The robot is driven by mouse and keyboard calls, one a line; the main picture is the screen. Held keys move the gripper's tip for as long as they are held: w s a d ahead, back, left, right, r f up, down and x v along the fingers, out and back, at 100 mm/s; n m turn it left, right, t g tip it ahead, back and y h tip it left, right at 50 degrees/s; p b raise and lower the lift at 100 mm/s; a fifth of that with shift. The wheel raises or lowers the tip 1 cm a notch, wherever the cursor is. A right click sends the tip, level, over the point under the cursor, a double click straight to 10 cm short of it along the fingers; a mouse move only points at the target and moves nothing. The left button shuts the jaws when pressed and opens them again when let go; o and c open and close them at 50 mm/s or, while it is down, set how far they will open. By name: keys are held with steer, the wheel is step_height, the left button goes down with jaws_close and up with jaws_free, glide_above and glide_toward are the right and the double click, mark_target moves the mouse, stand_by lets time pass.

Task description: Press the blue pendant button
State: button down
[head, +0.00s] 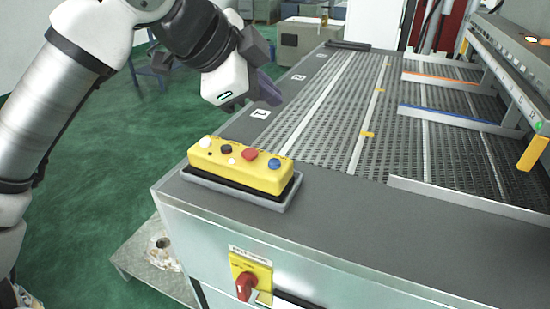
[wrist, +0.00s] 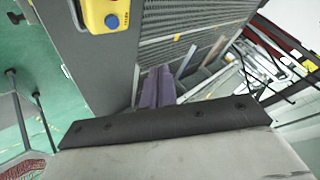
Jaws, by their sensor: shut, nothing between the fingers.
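The yellow pendant box (head: 236,170) lies in a grey tray (head: 240,197) on the near left corner of the machine top. Its blue button (head: 274,163) is at the right end of a row with red, black and white buttons. In the wrist view the blue button (wrist: 112,21) shows on the yellow box (wrist: 104,8) at the top edge, with the rest of the box cut off. My gripper (head: 270,92) is above the machine's left edge, behind the box and clear of it. Its purple fingers (wrist: 157,88) are closed together and empty.
A slatted conveyor bed (head: 340,110) with metal, orange and blue guide rails fills the machine top to the right. A rail with a yellow end (head: 533,152) rises at far right. A red rotary switch (head: 246,286) is on the front panel. Grey surface beside the box is bare.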

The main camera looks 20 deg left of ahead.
steer(key=b, duration=0.5)
glide_above(274, 164)
steer(key=f, duration=0.7)
steer(key=shift+s+a+f, duration=0.25)
steer(key=shift+a+f, duration=0.1)
steer(key=shift+a, duration=0.05)
steer(key=shift+f+b, duration=0.55)
steer(key=shift+f, duration=0.05)
stand_by(0.7)
steer(key=shift+f+b, duration=0.45)
steer(key=shift+b, duration=0.1)
steer(key=shift+f+b, duration=0.4)
steer(key=shift+b, duration=0.05)
stand_by(0.4)
steer(key=shift+r, duration=0.1)
stand_by(0.3)
steer(key=shift+r+p, duration=0.5)
steer(key=shift+r, duration=0.3)
